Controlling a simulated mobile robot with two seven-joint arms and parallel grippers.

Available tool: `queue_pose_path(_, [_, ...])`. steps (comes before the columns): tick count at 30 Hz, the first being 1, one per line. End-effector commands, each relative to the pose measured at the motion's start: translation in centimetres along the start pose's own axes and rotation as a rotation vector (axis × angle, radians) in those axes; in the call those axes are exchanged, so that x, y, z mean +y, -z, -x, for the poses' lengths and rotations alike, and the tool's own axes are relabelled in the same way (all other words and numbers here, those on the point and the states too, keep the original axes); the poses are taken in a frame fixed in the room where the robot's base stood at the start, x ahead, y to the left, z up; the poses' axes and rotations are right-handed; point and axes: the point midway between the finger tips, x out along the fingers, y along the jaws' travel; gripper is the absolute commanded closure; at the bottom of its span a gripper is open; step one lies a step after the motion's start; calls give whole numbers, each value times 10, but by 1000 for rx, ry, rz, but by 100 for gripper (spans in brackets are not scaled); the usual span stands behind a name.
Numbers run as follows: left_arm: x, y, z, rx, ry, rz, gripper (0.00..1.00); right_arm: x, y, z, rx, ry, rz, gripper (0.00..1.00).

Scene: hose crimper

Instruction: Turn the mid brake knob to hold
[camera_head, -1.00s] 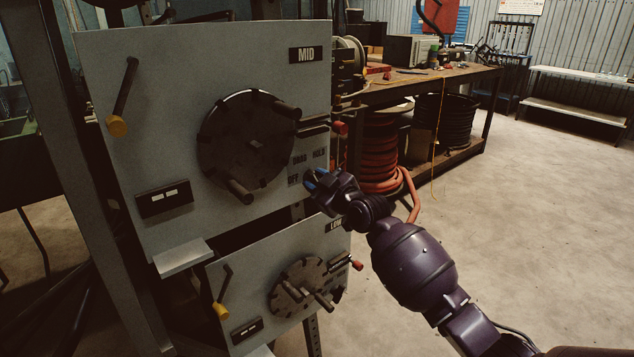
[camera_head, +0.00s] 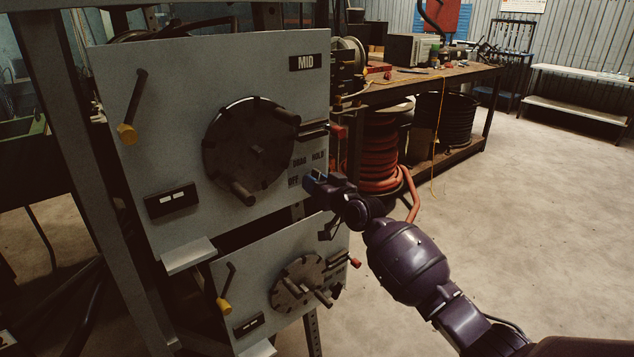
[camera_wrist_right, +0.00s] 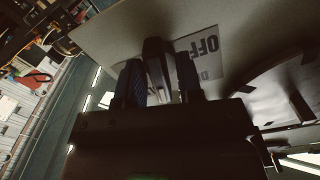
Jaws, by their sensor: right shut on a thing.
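The mid panel (camera_head: 160,95) carries a MID label (camera_head: 305,63) and a large dark handwheel (camera_head: 250,150). The brake labels OFF (camera_head: 293,181), DRAG (camera_head: 299,162) and HOLD (camera_head: 318,156) are at its lower right. My right gripper (camera_head: 313,182) is at the panel beside these labels, its fingers hiding the brake knob in the head view. In the right wrist view the fingers are shut around the dark mid brake knob (camera_wrist_right: 155,54), next to the OFF label (camera_wrist_right: 205,46). I cannot tell which label the knob points to. My left gripper is not in view.
A lower panel (camera_head: 250,262) with a smaller wheel (camera_head: 298,283) is below. A yellow-tipped lever (camera_head: 131,115) is on the mid panel's left. A red hose reel (camera_head: 375,155) and workbench (camera_head: 440,77) stand behind. The floor to the right is clear.

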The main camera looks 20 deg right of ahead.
Motion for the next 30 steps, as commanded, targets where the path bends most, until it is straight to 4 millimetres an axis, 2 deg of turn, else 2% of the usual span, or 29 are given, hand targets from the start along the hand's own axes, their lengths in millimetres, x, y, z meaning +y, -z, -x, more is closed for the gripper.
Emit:
queue_pose_path(12, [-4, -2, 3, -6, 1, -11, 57, 0, -1, 0, -1, -1, -238, 90])
queue_pose_path(30, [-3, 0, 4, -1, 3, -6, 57, 0, -2, 0, -2, 0, -293, 90])
